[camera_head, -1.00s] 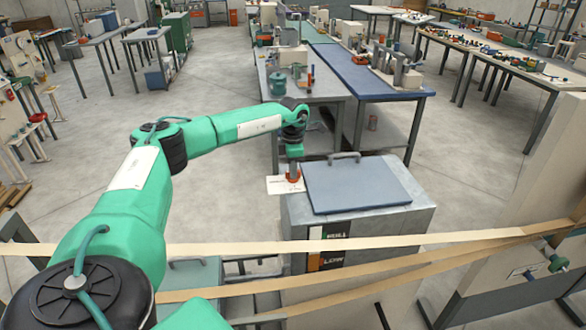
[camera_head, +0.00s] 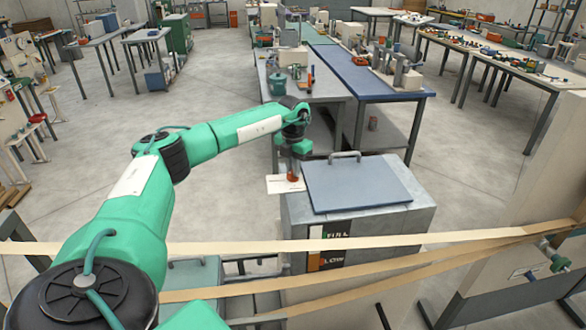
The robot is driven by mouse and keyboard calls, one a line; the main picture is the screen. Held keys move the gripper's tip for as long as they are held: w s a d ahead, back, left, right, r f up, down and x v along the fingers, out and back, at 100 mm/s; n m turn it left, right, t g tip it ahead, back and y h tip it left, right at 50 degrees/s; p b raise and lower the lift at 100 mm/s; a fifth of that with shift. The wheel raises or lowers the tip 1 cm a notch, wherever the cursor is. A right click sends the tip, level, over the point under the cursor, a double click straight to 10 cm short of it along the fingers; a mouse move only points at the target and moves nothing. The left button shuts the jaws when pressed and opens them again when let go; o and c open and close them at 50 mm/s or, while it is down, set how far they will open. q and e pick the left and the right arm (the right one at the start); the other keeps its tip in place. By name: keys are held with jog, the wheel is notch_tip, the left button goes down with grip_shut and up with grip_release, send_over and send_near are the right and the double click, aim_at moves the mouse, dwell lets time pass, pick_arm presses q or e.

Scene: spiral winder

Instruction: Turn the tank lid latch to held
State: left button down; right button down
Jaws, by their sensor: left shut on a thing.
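The grey metal tank (camera_head: 375,232) stands in the middle of the view with its blue-grey lid (camera_head: 358,184) closed on top and a handle on the lid's far edge. My left gripper (camera_head: 293,174) points down at the lid's left edge, shut on a small orange-red part, the latch (camera_head: 293,178). Most of the latch is hidden by the gripper, so its exact angle cannot be told. A pale label plate (camera_head: 279,184) lies beside it on the left. My right gripper is not in view.
Tan strips (camera_head: 400,242) stretch across the view in front of the tank. A pale panel (camera_head: 552,165) stands at the right. Behind the tank are a grey workbench (camera_head: 318,88) and a blue-topped table (camera_head: 372,82). Open floor lies left of the tank.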

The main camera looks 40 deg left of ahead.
pick_arm(q)
jog(key=n, duration=0.4)
jog(key=shift+n, duration=0.3)
jog(key=n, duration=0.4)
jog(key=shift+n, duration=0.4)
jog(key=c, duration=1.4)
grip_release()
